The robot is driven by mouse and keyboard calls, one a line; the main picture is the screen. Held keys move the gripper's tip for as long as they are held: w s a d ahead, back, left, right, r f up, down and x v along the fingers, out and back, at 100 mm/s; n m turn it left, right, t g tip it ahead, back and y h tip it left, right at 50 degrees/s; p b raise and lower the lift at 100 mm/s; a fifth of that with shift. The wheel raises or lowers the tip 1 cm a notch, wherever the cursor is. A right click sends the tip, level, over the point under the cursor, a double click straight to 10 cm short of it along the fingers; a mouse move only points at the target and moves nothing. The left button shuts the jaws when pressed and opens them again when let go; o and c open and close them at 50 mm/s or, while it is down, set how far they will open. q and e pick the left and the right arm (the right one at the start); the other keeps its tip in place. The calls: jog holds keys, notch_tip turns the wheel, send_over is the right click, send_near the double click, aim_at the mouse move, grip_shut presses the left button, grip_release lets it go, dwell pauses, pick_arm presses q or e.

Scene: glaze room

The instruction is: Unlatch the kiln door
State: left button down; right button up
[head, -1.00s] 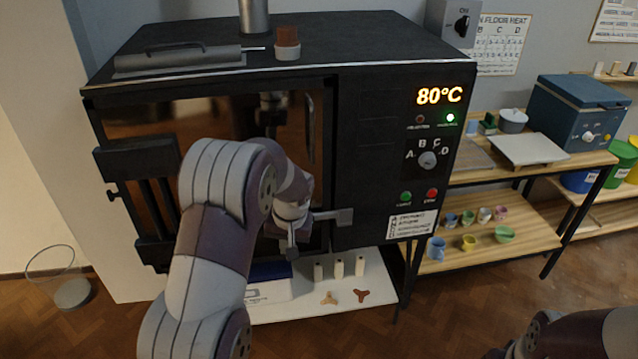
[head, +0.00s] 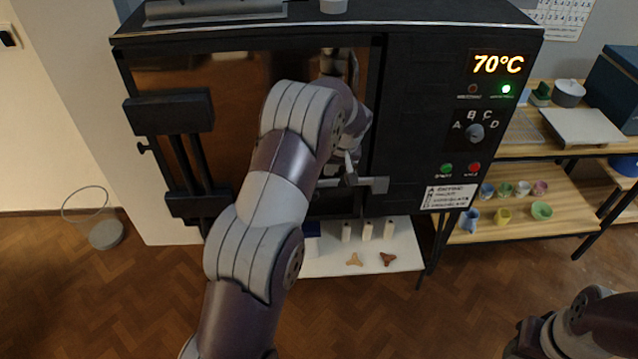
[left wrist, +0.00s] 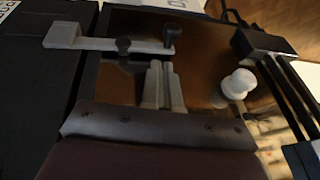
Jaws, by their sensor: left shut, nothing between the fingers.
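The black kiln (head: 425,120) has a closed door with a dark, reflective panel (head: 200,70). A grey latch bar (head: 372,185) lies roughly level across the door's right edge; it also shows in the left wrist view (left wrist: 95,43), with dark knobs along it. My left gripper (head: 349,162) is shut and empty, close to the latch; its fingers show in the left wrist view (left wrist: 162,75), just short of the bar. I cannot tell if they touch. My forearm hides part of the door.
The kiln display (head: 498,64) reads 70°C, with a green light lit. A white shelf (head: 400,258) with small posts sits below. A wooden shelf (head: 515,215) with cups stands right.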

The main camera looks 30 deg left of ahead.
pick_arm(q)
jog(key=p, duration=0.3)
send_over(320, 184)
jog(key=s+d, duration=0.2)
jog(key=s, duration=0.2)
notch_tip(320, 184, down, 8)
jog(key=f, duration=0.1)
jog(key=shift+s+f, duration=0.15)
jog(key=shift+s, duration=0.05)
pick_arm(e)
notch_tip(320, 184, up, 4)
jog(key=shift+f, duration=0.25)
jog(key=shift+f, duration=0.15)
